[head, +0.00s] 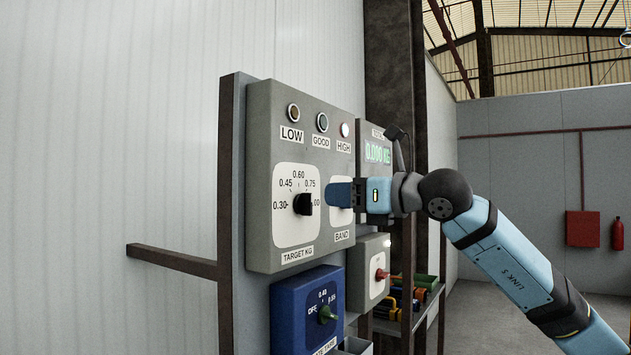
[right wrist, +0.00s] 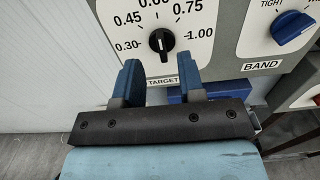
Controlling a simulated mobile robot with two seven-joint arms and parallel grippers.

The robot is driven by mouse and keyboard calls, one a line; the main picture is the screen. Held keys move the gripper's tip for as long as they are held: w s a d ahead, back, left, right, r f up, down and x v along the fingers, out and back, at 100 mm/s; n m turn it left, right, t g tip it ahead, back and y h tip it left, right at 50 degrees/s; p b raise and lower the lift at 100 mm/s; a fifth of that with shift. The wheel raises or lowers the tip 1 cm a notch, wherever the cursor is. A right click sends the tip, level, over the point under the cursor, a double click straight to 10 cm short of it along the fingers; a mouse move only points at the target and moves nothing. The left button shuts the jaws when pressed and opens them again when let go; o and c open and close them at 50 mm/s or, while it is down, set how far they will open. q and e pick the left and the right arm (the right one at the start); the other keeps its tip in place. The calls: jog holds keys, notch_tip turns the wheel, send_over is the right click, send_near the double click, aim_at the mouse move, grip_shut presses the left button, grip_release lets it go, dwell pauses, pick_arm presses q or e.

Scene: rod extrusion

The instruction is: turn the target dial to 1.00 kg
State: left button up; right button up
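The target dial is a black knob (head: 303,204) on a white plate marked 0.30 to 1.00, labelled TARGET KG. In the right wrist view the knob (right wrist: 160,40) has a roughly upright grip bar with a small white mark; I cannot tell its exact reading. My right gripper (head: 330,194) is in front of the panel, just right of the knob in the head view. In the right wrist view its two blue fingers (right wrist: 159,72) are apart with nothing between them, and the knob is beyond the fingertips. My left gripper is out of view.
The BAND dial with a blue knob (right wrist: 293,28) is right of the target dial. HIGH, GOOD and LOW lamps (head: 322,122) sit above. A display (head: 377,153) reads 0.000 KG.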

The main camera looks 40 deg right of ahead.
aim_at(312, 194)
jog(key=p+x, duration=0.1)
jog(key=x, duration=0.4)
jog(key=shift+w+a+p, duration=0.15)
jog(key=shift+w+p, duration=0.15)
jog(key=shift+p, duration=0.1)
